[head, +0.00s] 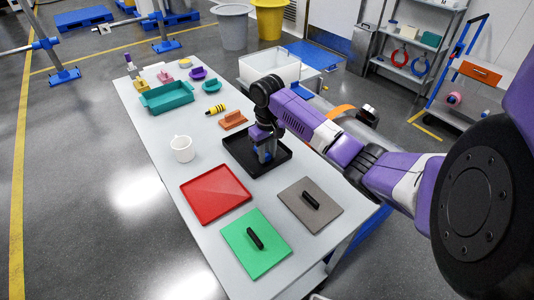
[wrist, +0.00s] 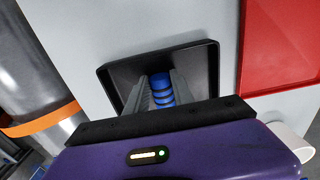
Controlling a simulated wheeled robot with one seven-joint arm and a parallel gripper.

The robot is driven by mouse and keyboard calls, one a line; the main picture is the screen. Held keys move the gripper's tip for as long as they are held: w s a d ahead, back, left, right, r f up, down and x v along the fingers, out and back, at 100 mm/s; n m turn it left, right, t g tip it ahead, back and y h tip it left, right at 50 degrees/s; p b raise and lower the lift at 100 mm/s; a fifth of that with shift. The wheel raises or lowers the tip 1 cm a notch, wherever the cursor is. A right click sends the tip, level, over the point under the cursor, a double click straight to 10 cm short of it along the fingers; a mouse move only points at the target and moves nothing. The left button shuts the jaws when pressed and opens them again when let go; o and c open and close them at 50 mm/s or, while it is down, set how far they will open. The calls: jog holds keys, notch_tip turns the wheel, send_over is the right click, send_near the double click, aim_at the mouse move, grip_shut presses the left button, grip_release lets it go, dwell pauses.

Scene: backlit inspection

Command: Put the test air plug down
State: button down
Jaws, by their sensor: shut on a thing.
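My gripper (head: 264,152) points down over the black tray (head: 236,154) on the white table. Its grey fingers (wrist: 160,92) are shut on a blue ribbed plug (wrist: 161,88), which I take to be the test air plug. The plug sits between the fingertips, within the outline of the black tray, which also shows in the wrist view (wrist: 117,76). The fingers and the gripper body hide part of the plug. I cannot tell whether its lower end touches the tray floor.
A red tray (head: 215,192), a green plate (head: 270,255) and a grey plate (head: 325,212) with black handles lie nearby. A white mug (head: 181,149) stands left of the black tray. An orange block (head: 232,120), a yellow-black piece (head: 215,109) and a teal bin (head: 167,98) lie farther back.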

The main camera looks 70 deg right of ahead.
jog(key=shift+f, duration=0.1)
jog(key=c, duration=1.1)
grip_release()
